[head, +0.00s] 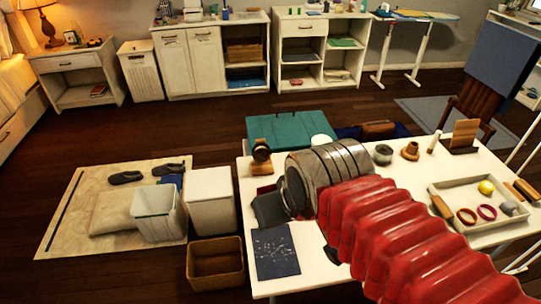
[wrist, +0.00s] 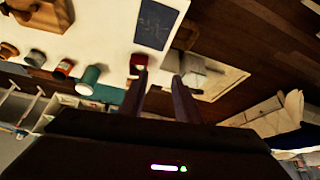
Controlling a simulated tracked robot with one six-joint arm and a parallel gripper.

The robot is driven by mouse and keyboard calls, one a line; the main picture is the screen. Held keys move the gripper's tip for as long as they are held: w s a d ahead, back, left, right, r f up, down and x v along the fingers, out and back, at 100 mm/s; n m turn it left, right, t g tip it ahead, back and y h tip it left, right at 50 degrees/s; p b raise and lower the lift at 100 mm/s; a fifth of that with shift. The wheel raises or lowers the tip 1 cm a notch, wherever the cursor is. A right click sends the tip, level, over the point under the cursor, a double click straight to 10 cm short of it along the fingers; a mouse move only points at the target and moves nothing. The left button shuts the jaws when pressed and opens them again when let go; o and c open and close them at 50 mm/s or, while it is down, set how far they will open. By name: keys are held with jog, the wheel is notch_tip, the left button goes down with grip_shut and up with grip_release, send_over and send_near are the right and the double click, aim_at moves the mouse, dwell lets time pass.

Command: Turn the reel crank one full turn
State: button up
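My gripper (wrist: 159,74) is open in the wrist view, with its two dark fingers apart and nothing visible between them. In the head view its dark end (head: 270,206) is over the left side of the white table, partly behind my arm. A small dark red object (wrist: 138,62) shows by the left fingertip; I cannot tell whether they touch. A small wooden stand with a dark round part (head: 261,154) is at the table's back left corner. I cannot make out for certain which object is the reel, and no crank handle is clearly visible.
The white table (head: 333,282) holds a dark blue patterned sheet (head: 276,252), a grey cylinder (head: 383,154) and a tray (head: 455,220) of small items.

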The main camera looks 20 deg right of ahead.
jog(key=shift+w, duration=0.15)
jog(key=shift+w, duration=0.15)
jog(key=w+d+f+m+t+h, duration=0.1)
jog(key=w+d+f, duration=0.25)
jog(key=w, duration=0.35)
jog(key=w+d+f+m+t, duration=0.2)
jog(key=w+d, duration=0.2)
jog(key=w, duration=0.3)
jog(key=w+d+f+m+t+h, duration=0.1)
jog(key=w+d+f, duration=0.25)
jog(key=w, duration=0.35)
jog(key=w+d+f+m+t+y, duration=0.1)
jog(key=w+d+f+m+t, duration=0.1)
jog(key=f, duration=0.4)
jog(key=w+d+f+m+t+y, duration=0.2)
jog(key=w+f+t, duration=0.1)
jog(key=f, duration=0.3)
jog(key=shift+w+f+m, duration=0.2)
jog(key=shift+f+m, duration=0.05)
jog(key=shift+m, duration=0.05)
